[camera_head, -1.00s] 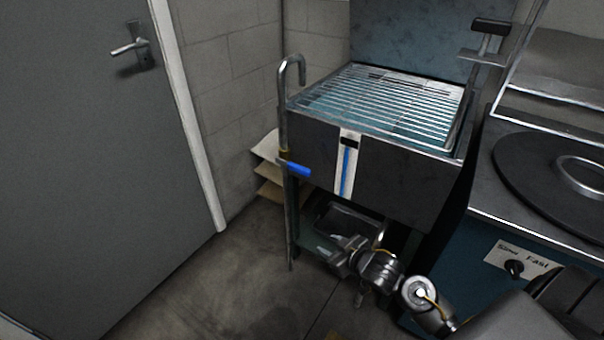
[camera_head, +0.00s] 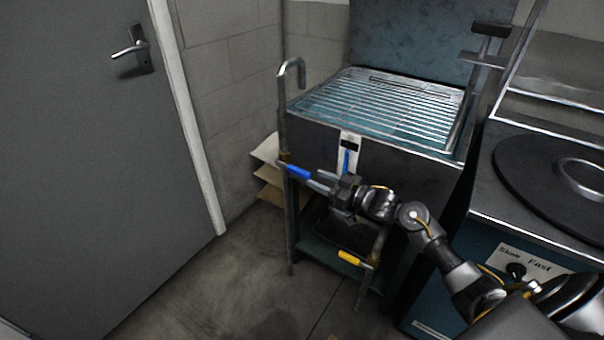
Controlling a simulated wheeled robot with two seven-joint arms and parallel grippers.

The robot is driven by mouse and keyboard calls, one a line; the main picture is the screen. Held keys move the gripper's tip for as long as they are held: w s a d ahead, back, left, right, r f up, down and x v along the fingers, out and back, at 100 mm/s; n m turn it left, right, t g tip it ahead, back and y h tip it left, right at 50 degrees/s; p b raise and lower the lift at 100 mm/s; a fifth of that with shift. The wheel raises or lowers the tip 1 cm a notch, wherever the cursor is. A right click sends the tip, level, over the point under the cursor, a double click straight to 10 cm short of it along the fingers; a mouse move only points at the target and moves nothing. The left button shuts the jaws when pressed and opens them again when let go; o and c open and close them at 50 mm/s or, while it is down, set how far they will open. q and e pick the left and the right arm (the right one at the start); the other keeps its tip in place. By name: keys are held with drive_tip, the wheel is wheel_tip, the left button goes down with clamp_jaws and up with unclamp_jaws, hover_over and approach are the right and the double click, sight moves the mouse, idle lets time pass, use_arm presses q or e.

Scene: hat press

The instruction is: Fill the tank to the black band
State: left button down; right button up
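The tank (camera_head: 415,172) is a dark metal box with a wire grate on top. Its white front gauge strip (camera_head: 357,140) has a black band (camera_head: 349,146) near the top. A blue column (camera_head: 346,160) shows on the strip with its top close below the band; its lower part is hidden by my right arm. A pipe with a hooked spout (camera_head: 291,66) stands at the tank's left corner, with a blue valve handle (camera_head: 296,172) pointing right. My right gripper (camera_head: 313,181) is at the handle's free end, fingers apart; contact is unclear. My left gripper is out of view.
A yellow handle (camera_head: 351,258) sits on a lower pipe under the tank. A machine with a round black plate (camera_head: 535,165) and a Slow/Fast knob (camera_head: 515,270) stands at right. A grey door (camera_head: 90,180) is at left, with clear floor (camera_head: 215,290) between.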

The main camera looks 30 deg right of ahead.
sight(302, 170)
drive_tip(key=x, duration=0.5)
drive_tip(key=shift+w+a+b, duration=0.2)
drive_tip(key=shift+w+b, duration=0.1)
drive_tip(key=shift+b, duration=0.05)
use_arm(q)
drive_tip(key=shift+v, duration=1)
use_arm(e)
drive_tip(key=shift+w+a, duration=0.3)
drive_tip(key=shift+w, duration=0.15)
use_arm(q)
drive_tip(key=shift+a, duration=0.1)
use_arm(e)
clamp_jaws()
